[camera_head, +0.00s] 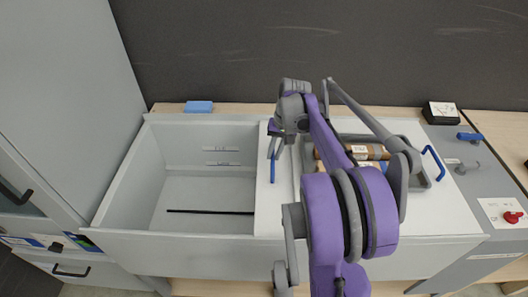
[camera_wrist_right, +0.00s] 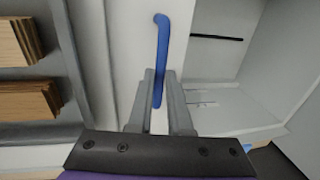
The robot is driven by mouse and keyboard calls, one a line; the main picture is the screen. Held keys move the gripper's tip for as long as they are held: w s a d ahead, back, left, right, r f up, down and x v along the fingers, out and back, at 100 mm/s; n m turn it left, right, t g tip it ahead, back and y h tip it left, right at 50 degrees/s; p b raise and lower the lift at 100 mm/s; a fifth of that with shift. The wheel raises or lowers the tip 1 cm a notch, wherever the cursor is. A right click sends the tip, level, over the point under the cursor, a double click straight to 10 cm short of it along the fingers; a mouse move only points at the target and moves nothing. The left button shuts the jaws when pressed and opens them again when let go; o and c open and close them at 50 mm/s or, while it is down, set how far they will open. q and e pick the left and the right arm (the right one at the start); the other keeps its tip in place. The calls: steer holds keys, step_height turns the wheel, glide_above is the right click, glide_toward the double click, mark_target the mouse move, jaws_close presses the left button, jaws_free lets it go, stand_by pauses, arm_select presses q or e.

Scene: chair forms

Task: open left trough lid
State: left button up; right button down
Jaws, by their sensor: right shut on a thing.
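The left trough (camera_head: 125,190) is a white box, its left part uncovered, with a bare interior and a thin black rod or slot on its floor. The white lid (camera_head: 264,205) lies to the right of this opening. Its blue handle (camera_head: 272,168) also shows in the right wrist view (camera_wrist_right: 161,40). My right gripper (camera_wrist_right: 158,82) is shut on the blue handle, with one grey finger on each side of it. In the head view, my right gripper (camera_head: 275,142) is partly hidden by its own wrist. My left gripper is not in view.
Right of the lid is a grey tray with brown wooden blocks (camera_head: 368,152), partly behind my purple arm. A second blue handle (camera_head: 434,162) stands farther right. A grey panel with a red knob (camera_head: 512,217) is at the right edge. A grey cabinet (camera_head: 70,90) flanks the left.

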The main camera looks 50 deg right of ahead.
steer(key=shift+d, duration=0.1)
steer(key=c, duration=0.8)
jaws_free()
steer(key=shift+c, duration=0.2)
step_height(320, 180, up, 11)
steer(key=s+d, duration=0.1)
steer(key=shift+s+f+p, duration=0.15)
steer(key=shift+s+p, duration=0.2)
steer(key=shift+p, duration=0.05)
steer(key=shift+d+f, duration=0.1)
